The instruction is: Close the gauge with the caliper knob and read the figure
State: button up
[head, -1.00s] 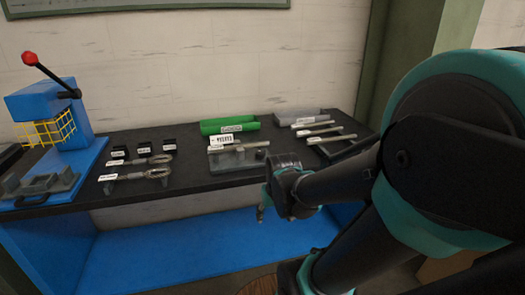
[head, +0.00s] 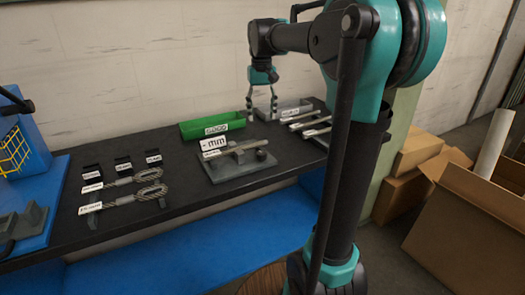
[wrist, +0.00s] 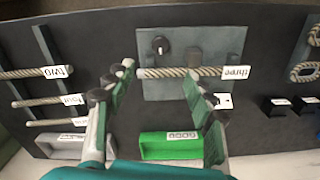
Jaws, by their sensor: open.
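The gauge (head: 235,173) is a grey plate on the black bench, with a small dark knob (head: 262,155) at its right end. In the wrist view the knob (wrist: 161,44) is a round dark cap with a pale mark. A white display (head: 212,143) behind the plate shows a dash and "mm". My gripper (head: 261,114) is open and empty, pointing down above the bench behind the knob.
A green bin (head: 208,130) tagged "GOOD" and a grey bin (head: 290,107) stand at the back. Cardboard boxes stand right.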

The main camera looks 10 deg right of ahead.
aim_at(262, 153)
notch_tip(262, 153, down, 15)
jog(key=shift+f, duration=0.2)
jog(key=shift+c, duration=0.4)
jog(key=c, duration=1.1)
jog(key=shift+m, duration=0.3)
jog(key=m, duration=0.6)
jog(key=shift+m, duration=0.3)
jog(key=m, duration=0.3)
jog(key=shift+m, duration=2.3)
